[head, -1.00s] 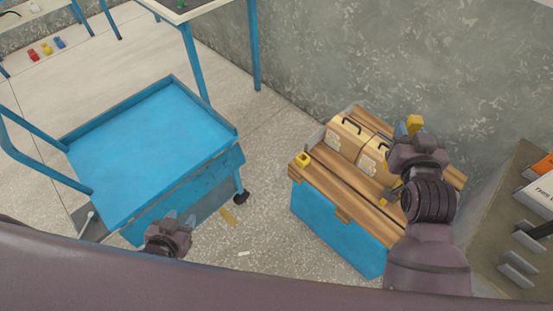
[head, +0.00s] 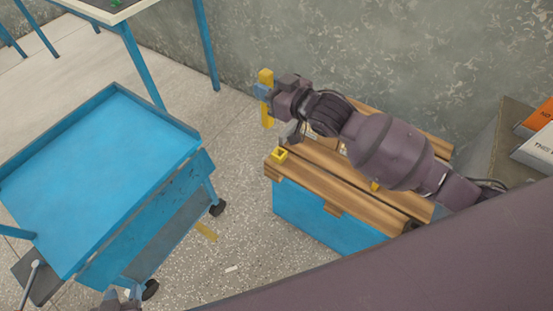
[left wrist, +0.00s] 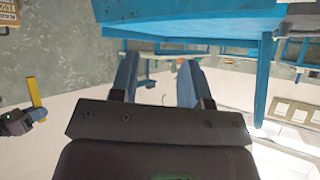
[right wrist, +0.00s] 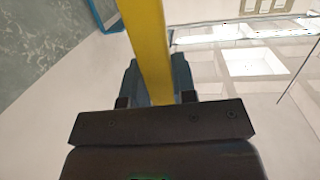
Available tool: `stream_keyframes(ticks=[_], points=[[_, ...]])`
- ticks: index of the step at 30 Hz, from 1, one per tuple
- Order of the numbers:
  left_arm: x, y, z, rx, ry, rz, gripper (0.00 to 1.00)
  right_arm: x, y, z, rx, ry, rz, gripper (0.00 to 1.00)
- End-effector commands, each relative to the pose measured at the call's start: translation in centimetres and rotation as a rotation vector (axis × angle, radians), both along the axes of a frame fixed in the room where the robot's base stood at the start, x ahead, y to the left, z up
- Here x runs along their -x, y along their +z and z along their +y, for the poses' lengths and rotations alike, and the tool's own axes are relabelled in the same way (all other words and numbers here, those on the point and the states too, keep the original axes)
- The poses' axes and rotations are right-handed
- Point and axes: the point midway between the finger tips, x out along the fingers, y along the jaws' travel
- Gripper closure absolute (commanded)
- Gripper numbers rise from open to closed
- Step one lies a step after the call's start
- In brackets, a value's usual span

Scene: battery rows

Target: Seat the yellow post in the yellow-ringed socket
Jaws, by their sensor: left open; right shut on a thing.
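The yellow post (head: 266,112) is held by my right gripper (head: 262,92), upright in the air behind and left of the wooden bench's near-left corner. The post also fills the middle of the right wrist view (right wrist: 152,50), between the closed fingers. The yellow-ringed socket (head: 279,154) is on the bench's left end, below and slightly right of the post, and apart from it. My left gripper (head: 122,296) is low at the bottom edge of the head view. Its fingers are apart and empty in the left wrist view (left wrist: 157,82).
The wood-topped blue bench (head: 330,184) stands by the wall, its top partly hidden by my right arm. A blue cart (head: 95,165) stands at the left. A yellow strip (head: 206,231) lies on the floor between them. Shelf boxes (head: 540,147) are at the far right.

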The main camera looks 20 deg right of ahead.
Motion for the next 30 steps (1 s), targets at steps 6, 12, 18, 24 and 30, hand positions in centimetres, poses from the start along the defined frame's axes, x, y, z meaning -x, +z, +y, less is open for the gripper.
stream_keyframes(ticks=[6,12,18,24,30], points=[[1.4,-4.9,0.1,-0.007,-0.008,0.077,0.57,-4.6,-7.3,-2.7,0.009,0.088,0.019,1.0],[1.3,-6.3,-0.1,-0.005,-0.012,0.095,0.57,-7.3,-9.6,-5.2,0.003,0.115,0.01,1.0],[1.5,-6.8,-0.2,-0.003,-0.013,0.108,0.57,-8.0,-11.1,-5.9,-0.003,0.119,0.005,1.0],[2.3,-8.5,-0.2,-0.002,-0.012,0.142,0.57,-7.9,-15.5,-5.9,-0.004,0.118,0.011,1.0],[1.9,-9.1,-0.4,-0.014,-0.027,0.139,0.57,-7.9,-20.0,-5.9,-0.003,0.117,0.011,1.0]])
